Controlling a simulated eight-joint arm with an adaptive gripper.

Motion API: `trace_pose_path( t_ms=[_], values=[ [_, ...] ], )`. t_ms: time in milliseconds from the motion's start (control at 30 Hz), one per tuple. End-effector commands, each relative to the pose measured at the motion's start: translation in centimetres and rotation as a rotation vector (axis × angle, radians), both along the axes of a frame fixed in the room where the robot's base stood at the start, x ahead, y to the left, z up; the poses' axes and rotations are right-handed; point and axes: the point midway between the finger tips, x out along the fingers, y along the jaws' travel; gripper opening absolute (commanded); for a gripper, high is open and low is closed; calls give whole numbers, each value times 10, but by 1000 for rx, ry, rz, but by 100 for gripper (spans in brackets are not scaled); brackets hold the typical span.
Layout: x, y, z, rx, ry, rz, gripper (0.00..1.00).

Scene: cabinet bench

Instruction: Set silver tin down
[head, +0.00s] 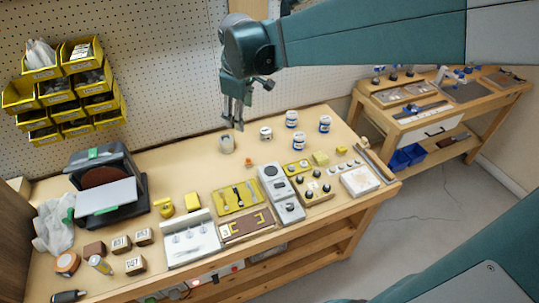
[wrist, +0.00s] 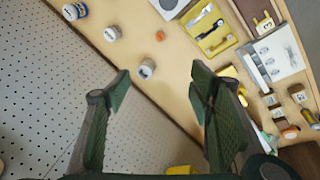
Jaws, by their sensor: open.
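The silver tin (head: 227,144) stands upright on the wooden bench top near the pegboard wall. It also shows in the wrist view (wrist: 146,68), beyond the fingertips and in the space between them. My gripper (head: 233,124) is open and points down, just above the tin in the head view. In the wrist view its two green fingers (wrist: 160,85) are spread wide with nothing between them. The tin appears apart from the fingers.
A white tin with a dark band (head: 266,133) and several blue-and-white jars (head: 291,118) stand to the right. A small orange piece (head: 249,160) lies close by. A yellow tool tray (head: 237,198) lies in front. The pegboard (head: 160,70) rises behind; bare bench lies left of the tin.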

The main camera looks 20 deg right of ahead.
Motion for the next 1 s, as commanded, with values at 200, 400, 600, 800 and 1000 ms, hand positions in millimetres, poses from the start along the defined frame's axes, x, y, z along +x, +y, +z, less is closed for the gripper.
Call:
trace_pose_path(
  t_ms=[200, 400, 600, 800, 1000],
  values=[
    [-40, -4, 11, 44, -48, -98, 54],
    [-74, -7, 17, 89, -92, -189, 54],
    [-108, -10, 19, 137, -133, -280, 54],
    [-141, -12, 17, 187, -175, -370, 54],
    [-172, -13, 12, 241, -215, -458, 54]
  ],
)
